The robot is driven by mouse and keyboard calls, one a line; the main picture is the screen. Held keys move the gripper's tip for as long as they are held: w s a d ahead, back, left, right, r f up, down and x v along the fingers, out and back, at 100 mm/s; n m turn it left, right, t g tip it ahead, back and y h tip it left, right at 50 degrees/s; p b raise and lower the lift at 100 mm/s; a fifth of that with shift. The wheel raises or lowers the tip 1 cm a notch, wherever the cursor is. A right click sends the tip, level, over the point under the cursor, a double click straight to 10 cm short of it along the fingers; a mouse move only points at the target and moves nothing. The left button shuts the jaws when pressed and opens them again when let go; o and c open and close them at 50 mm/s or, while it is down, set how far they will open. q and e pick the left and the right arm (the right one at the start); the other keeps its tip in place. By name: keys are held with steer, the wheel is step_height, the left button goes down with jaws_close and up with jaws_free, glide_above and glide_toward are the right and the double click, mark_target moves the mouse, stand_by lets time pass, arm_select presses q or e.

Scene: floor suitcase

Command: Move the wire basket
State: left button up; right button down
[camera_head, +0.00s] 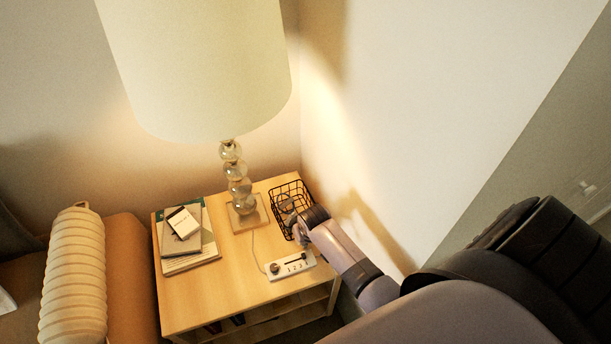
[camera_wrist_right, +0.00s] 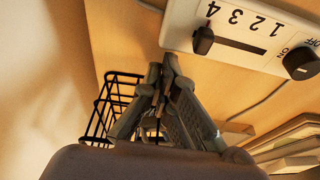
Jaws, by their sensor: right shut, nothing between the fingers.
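The black wire basket (camera_head: 292,195) stands on the wooden side table (camera_head: 220,285), at its back right corner by the wall. Something grey shows inside it, too small to name. My right gripper (camera_head: 292,222) is at the basket's front edge in the head view. In the right wrist view my right gripper (camera_wrist_right: 164,72) is shut with its fingertips together and nothing between them. The basket (camera_wrist_right: 108,105) shows there to the left of and behind the fingers, partly hidden by them. I cannot tell whether they touch it. My left gripper is not in view.
A white switch panel (camera_head: 290,265) lies on the table just in front of the basket. A lamp (camera_head: 240,190) with a large shade stands left of it. Books with a phone (camera_head: 182,222) lie at the left. A wall is close on the right.

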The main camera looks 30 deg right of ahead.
steer(key=shift+w, duration=0.1)
steer(key=w, duration=0.2)
steer(key=w+d+b, duration=0.1)
steer(key=w, duration=0.1)
steer(key=w+d+b, duration=0.1)
steer(key=w, duration=0.2)
steer(key=shift+w, duration=0.1)
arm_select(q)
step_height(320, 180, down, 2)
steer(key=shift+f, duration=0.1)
arm_select(e)
steer(key=shift+r, duration=0.1)
